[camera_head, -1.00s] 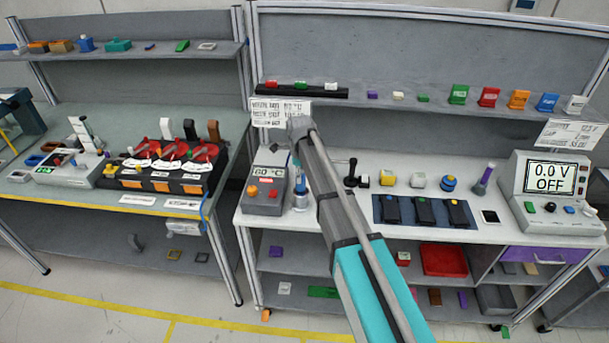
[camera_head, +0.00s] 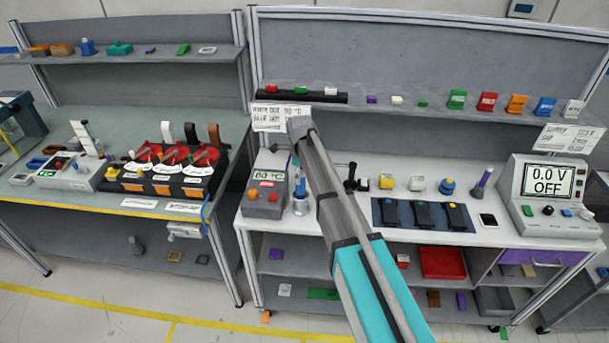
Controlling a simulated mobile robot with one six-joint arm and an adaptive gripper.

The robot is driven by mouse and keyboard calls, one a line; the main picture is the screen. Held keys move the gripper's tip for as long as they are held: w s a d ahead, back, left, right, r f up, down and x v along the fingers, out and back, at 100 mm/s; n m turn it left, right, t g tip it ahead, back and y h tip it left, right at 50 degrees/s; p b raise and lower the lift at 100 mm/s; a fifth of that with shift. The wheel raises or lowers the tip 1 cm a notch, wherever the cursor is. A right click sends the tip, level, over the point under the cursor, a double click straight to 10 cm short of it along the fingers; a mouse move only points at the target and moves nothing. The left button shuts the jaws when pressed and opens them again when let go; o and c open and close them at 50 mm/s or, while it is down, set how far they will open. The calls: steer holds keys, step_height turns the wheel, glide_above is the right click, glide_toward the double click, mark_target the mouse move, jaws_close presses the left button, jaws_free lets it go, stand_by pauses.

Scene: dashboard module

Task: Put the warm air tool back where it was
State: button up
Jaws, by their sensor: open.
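A grey control unit (camera_head: 265,188) with a lit temperature display stands at the left end of the right bench. Just right of it, a blue upright tool (camera_head: 300,186) shows above a pale round base (camera_head: 300,206); it may be the warm air tool, but it is small and partly beside my arm, so I cannot be sure. I cannot tell whether it is seated in the base. My arm reaches up from the lower right, its far end in front of the label card by the shelf. My gripper does not show; it is hidden behind or beyond the arm.
A black lever (camera_head: 351,178) and a dark blue mat (camera_head: 385,212) with several black devices lie right of my arm. A meter box (camera_head: 540,190) stands at the far right. A label card (camera_head: 283,117) hangs from the shelf edge. The left bench (camera_head: 120,118) holds red-topped devices.

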steer(key=shift+r+p, duration=4.85)
steer(key=shift+r, duration=0.3)
steer(key=shift+s+d+n, duration=0.3)
steer(key=shift+s+d, duration=0.05)
steer(key=shift+d, duration=0.1)
steer(key=s+d+n, duration=1.9)
steer(key=s+d, duration=0.4)
steer(key=s, duration=0.2)
steer(key=shift+d+n, duration=0.15)
steer(key=shift+n, duration=0.15)
steer(key=shift+s, duration=0.1)
